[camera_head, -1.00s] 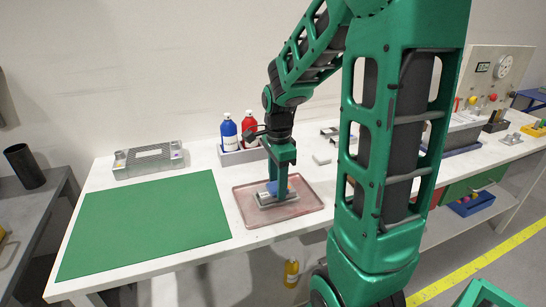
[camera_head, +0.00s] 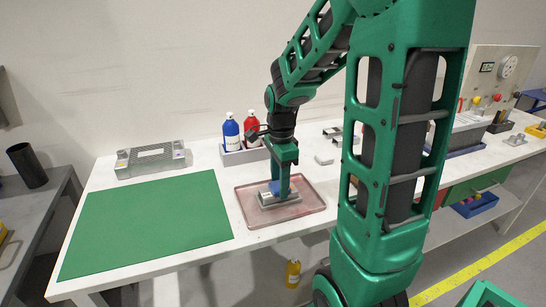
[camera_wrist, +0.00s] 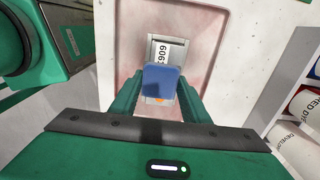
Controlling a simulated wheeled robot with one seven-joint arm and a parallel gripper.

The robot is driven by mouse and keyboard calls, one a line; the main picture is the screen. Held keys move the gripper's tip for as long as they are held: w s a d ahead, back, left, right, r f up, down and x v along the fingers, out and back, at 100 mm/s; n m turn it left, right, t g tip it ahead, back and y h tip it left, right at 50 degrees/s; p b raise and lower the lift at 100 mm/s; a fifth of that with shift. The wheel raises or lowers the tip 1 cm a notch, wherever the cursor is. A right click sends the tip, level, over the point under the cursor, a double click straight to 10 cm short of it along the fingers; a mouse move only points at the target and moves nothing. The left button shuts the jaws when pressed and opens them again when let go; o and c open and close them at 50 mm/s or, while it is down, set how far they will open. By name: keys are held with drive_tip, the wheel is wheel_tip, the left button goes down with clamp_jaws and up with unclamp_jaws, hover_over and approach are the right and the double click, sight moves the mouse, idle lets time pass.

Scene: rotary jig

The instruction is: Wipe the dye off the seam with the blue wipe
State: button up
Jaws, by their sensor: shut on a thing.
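My gripper (camera_wrist: 159,93) is shut on the blue wipe (camera_wrist: 160,82), which sits between the fingertips in the wrist view. The wipe also shows as a small blue patch in the head view (camera_head: 275,187). Under it lies a grey metal part (camera_head: 284,198) with a white label reading 6093 or similar; its far end shows in the wrist view (camera_wrist: 157,50). The part lies in a pinkish shallow tray (camera_head: 304,210). The wipe covers much of the part in the wrist view. A little orange-red colour shows just below the wipe. I cannot tell whether the wipe touches the part.
A rack with a blue bottle (camera_head: 230,132) and a red bottle (camera_head: 252,127) stands behind the tray. A green mat (camera_head: 150,220) lies left, bare. A perforated metal fixture (camera_head: 152,159) stands at the back left. A small pale block (camera_head: 324,158) lies behind the tray.

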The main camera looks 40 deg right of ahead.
drive_tip(key=shift+s+a+r, duration=0.1)
drive_tip(key=shift+s, duration=0.65)
wheel_tip(320, 180, up, 3)
drive_tip(key=shift+w+f, duration=0.1)
drive_tip(key=shift+f, duration=0.1)
drive_tip(key=shift+r, duration=0.35)
drive_tip(key=shift+a+r, duration=0.15)
drive_tip(key=shift+r, duration=2.25)
drive_tip(key=shift+w, duration=0.1)
